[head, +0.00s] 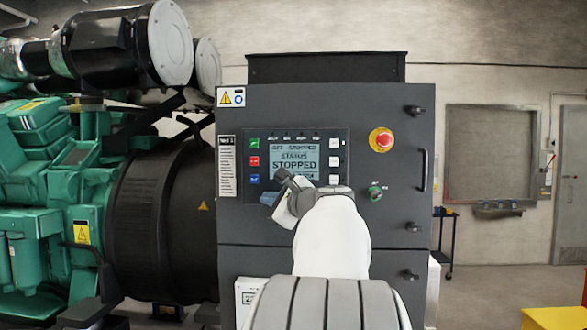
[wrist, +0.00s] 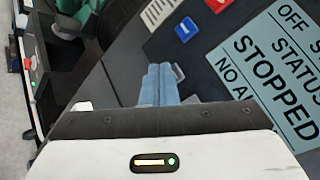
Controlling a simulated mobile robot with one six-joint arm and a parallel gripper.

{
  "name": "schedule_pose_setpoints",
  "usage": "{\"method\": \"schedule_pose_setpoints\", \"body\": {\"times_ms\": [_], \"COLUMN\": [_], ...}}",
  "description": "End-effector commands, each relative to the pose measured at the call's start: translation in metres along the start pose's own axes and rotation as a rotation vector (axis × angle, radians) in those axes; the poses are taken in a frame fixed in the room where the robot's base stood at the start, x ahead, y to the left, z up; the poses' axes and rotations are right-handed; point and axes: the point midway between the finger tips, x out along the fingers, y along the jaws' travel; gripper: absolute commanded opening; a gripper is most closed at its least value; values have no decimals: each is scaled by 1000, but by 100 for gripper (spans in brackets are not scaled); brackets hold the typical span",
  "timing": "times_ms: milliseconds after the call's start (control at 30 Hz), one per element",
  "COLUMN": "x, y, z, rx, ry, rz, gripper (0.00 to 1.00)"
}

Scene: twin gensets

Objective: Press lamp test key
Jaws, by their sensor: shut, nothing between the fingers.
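The control panel (head: 233,200) on the dark cabinet has a lit display (head: 295,160) reading STOPPED. Green, red and blue keys (head: 254,179) line its left side, and several pale keys (head: 334,161) its right. The key labels are too small to read, so I cannot tell which is the lamp test key. My gripper (head: 266,199) is in front of the panel's lower left, below the blue key. In the wrist view its blue fingers (wrist: 160,70) are together and empty. The blue key (wrist: 186,29) and red key (wrist: 217,4) lie beyond the fingertips, and the display (wrist: 275,65) is at right.
A red emergency stop button (head: 381,140) and a green-ringed switch (head: 375,192) are right of the panel. A vertical cabinet handle (head: 424,170) sticks out further right. The green engine (head: 40,200) and black generator housing (head: 160,215) stand at left.

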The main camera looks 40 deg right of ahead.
Motion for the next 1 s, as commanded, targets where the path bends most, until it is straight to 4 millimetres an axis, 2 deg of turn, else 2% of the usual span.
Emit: {"method": "schedule_pose_setpoints", "body": {"times_ms": [1000], "x": [4], "y": [-3], "z": [-4], "rx": [-1], "ry": [0], "rz": [-1], "gripper": [0]}}
